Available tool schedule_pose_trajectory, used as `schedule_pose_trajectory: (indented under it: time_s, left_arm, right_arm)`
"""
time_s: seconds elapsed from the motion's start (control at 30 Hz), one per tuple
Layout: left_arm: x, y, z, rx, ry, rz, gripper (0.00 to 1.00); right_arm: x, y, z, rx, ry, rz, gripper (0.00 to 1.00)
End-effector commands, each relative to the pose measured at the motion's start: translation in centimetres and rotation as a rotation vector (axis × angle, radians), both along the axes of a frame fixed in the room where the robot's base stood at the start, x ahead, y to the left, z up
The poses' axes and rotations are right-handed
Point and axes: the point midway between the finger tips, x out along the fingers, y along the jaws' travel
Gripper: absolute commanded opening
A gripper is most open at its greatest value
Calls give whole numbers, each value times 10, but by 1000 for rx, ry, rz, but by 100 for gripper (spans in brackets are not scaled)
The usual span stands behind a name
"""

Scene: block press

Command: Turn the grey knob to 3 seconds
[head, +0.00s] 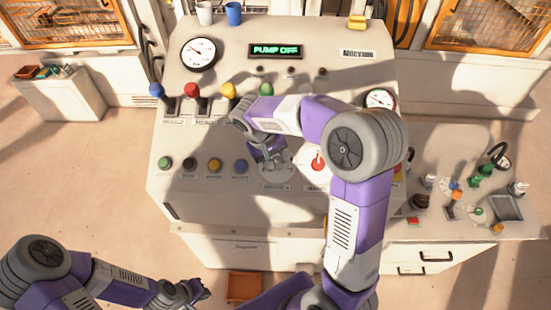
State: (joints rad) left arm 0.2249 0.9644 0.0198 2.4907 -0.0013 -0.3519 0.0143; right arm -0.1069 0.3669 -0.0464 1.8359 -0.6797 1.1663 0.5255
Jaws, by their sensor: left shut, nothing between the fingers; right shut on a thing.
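The pale round dial of the grey knob (278,176) is on the lower middle of the sloped control panel. My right arm reaches over the panel from the right, and my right gripper (270,158) points down at this dial, shut on the grey knob. The fingers and wrist cover most of the knob, so its pointer and the seconds marks cannot be read. My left gripper (203,291) is shut and empty, low in front of the panel, well away from the knob.
A dial with a red knob (318,161) sits just right of the grey one. Coloured levers (193,92) and several round buttons (214,165) are to the left. The display (276,51) reads PUMP OFF. A side bench (455,222) with small parts stands right.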

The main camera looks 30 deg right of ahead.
Motion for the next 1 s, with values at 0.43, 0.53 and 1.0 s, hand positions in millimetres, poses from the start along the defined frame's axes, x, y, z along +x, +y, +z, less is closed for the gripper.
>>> schedule_pose_trajectory:
  time_s: [0.43, 0.53, 1.0]
  left_arm:
    - [0, 0, -1, 0, 0, 0, 0]
    - [0, 0, -1, 0, 0, 0, 0]
    - [0, 0, -1, 0, 0, 0, 0]
  right_arm:
    - [0, 0, 0, -38, 21, 91, 13]
    - [0, 0, 0, -39, 20, 92, 13]
    - [0, 0, 0, -37, 20, 91, 69]
